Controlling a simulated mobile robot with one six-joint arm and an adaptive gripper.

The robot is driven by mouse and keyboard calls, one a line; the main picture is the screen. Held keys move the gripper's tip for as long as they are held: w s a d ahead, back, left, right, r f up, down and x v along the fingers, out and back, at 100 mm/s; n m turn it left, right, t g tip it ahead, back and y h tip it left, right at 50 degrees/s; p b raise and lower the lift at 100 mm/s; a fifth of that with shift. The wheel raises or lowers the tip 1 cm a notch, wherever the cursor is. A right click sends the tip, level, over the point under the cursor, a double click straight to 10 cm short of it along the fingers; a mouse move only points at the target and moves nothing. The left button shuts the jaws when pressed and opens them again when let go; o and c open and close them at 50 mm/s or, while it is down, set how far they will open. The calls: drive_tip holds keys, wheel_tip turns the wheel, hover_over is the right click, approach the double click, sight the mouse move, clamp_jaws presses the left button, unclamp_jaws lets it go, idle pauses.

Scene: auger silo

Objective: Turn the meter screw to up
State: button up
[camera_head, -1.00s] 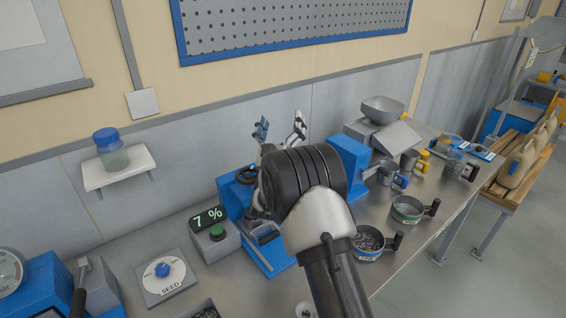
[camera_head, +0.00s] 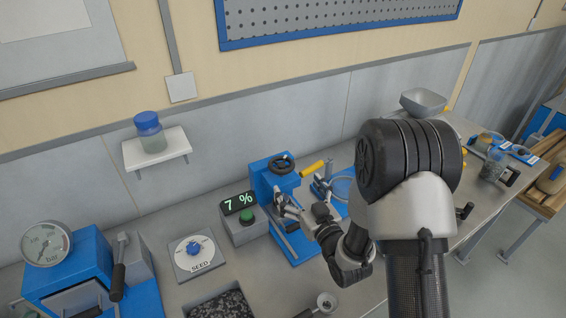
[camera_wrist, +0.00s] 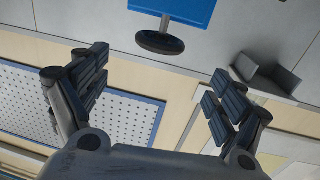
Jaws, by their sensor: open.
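No part is labelled as the meter screw, so I cannot tell for certain which it is. A blue knob (camera_head: 193,247) sits on a round white dial marked SEED (camera_head: 200,263); its pointer direction is too small to read. A blue stand (camera_head: 262,183) carries a black handwheel (camera_head: 282,165) on top. My gripper (camera_head: 283,203) is in front of this stand, left of my wrist. In the wrist view, my gripper (camera_wrist: 157,82) has its fingers spread with nothing between them.
A display box (camera_head: 240,203) reads 7 % and has a green button (camera_head: 247,214). A blue machine with a gauge (camera_head: 45,243) stands at left. A tray of dark grains (camera_head: 222,303) lies in front. A shelf (camera_head: 165,157) holds a blue-lidded jar (camera_head: 150,135).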

sight(282, 163)
drive_tip(key=x, duration=1.2)
drive_tip(key=shift+d, duration=0.1)
drive_tip(key=shift+b, duration=0.35)
drive_tip(key=c, duration=1.1)
